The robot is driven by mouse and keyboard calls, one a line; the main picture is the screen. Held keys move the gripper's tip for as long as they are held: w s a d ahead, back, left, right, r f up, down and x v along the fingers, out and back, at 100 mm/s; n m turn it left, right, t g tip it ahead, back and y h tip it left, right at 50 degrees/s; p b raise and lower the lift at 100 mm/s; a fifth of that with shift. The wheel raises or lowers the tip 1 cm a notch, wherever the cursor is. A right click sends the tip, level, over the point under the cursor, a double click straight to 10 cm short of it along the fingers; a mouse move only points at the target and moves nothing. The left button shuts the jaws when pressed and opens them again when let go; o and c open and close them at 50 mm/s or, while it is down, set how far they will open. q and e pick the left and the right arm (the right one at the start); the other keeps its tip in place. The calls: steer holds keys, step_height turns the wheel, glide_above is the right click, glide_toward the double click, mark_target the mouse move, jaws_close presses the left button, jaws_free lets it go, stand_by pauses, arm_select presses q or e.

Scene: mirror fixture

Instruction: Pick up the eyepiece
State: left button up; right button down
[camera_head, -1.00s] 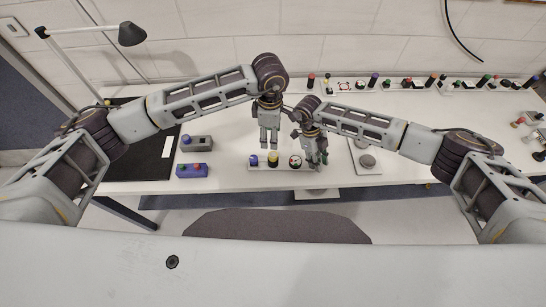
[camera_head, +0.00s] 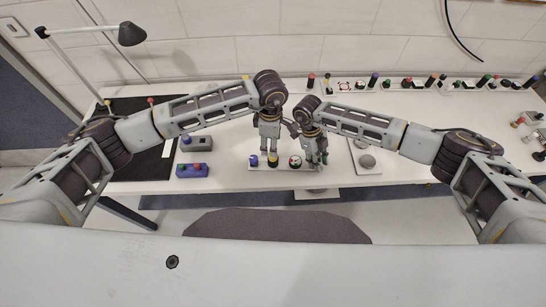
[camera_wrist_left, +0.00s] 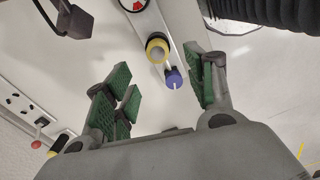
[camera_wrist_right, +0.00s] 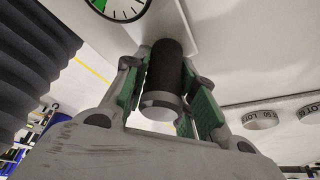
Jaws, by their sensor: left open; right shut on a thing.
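A dark cylinder with a silver end (camera_wrist_right: 163,75), which I take to be the eyepiece, stands between the green pads of my right gripper (camera_wrist_right: 165,95) in the right wrist view. That gripper is shut on it, at the right end of a narrow pale plate (camera_head: 283,170). In the head view my right gripper (camera_head: 318,158) largely hides the cylinder. My left gripper (camera_head: 270,147) is open and empty, above the plate's left part. In the left wrist view, a yellow-ringed knob (camera_wrist_left: 157,48) and a blue knob (camera_wrist_left: 173,78) lie beyond and between its open fingers (camera_wrist_left: 165,95).
A dial (camera_head: 295,161) sits on the plate close left of my right gripper. A round grey piece (camera_head: 367,161) lies right. Several small parts line the table's back.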

mark_target(273, 159)
arm_select(q)
steer(key=shift+f, duration=1.2)
steer(key=shift+w+d+f, duration=0.1)
steer(key=shift+d+f, duration=0.1)
steer(key=shift+f, duration=1.1)
steer(key=shift+d+f, duration=0.15)
steer(key=shift+f, duration=1.15)
steer(key=c, duration=1.2)
